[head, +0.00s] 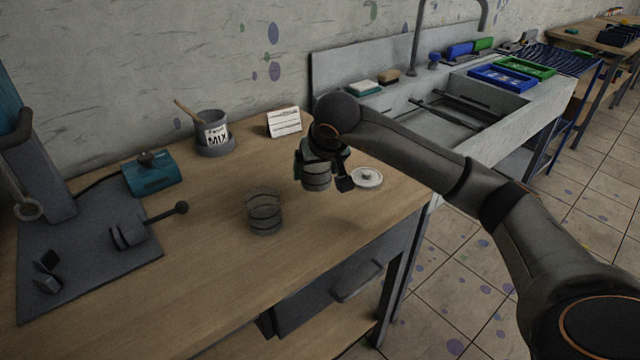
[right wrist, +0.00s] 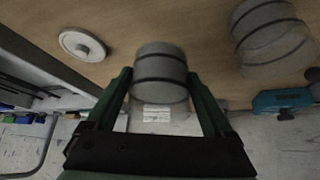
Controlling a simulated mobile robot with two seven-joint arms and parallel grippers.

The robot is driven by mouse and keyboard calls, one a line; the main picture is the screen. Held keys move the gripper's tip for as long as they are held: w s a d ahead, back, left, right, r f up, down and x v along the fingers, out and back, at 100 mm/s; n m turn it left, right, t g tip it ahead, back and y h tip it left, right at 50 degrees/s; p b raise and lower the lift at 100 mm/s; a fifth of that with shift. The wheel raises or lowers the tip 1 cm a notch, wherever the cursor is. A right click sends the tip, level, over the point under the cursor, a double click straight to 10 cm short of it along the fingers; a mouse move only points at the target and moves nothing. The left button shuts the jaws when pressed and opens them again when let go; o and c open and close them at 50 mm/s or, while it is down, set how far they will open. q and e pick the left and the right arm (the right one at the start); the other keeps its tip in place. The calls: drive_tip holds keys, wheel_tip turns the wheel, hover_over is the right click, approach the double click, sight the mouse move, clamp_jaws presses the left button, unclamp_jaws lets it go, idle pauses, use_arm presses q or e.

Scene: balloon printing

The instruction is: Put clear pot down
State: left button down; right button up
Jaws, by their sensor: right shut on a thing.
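My right gripper (head: 325,180) is shut on a clear pot (head: 317,178) with dark bands. The same pot shows between the green fingers of my right gripper (right wrist: 160,95) in the right wrist view (right wrist: 160,70). It looks upright, near the table's right side; whether its base touches the wood, I cannot tell. A second clear banded pot (head: 265,214) stands on the table to the left, also seen in the wrist view (right wrist: 268,32). My left gripper is not in view.
A round pale lid (head: 366,178) lies right of the held pot. A white card (head: 284,122) and the MIX pot (head: 214,135) stand behind. A teal device (head: 152,174) and grey mat (head: 80,270) are at left. The wooden tabletop (head: 215,285) is clear in front.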

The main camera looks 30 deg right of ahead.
sight(320, 182)
drive_tip(key=shift+w+d+f, duration=0.25)
drive_tip(key=shift+d+f, duration=0.15)
drive_tip(key=shift+f, duration=0.1)
drive_tip(key=shift+w+d+f, duration=0.1)
drive_tip(key=shift+d+f, duration=0.05)
drive_tip(key=shift+f, duration=0.8)
drive_tip(key=shift+w+d+f, duration=0.1)
drive_tip(key=shift+f, duration=0.8)
drive_tip(key=shift+f, duration=0.2)
drive_tip(key=o, duration=1.3)
drive_tip(key=shift+s, duration=0.1)
drive_tip(key=shift+o, duration=0.2)
drive_tip(key=shift+r, duration=0.3)
drive_tip(key=v, duration=1.1)
drive_tip(key=shift+s+a+r+p, duration=0.1)
drive_tip(key=shift+s+r+p, duration=0.15)
drive_tip(key=shift+s+p, duration=0.1)
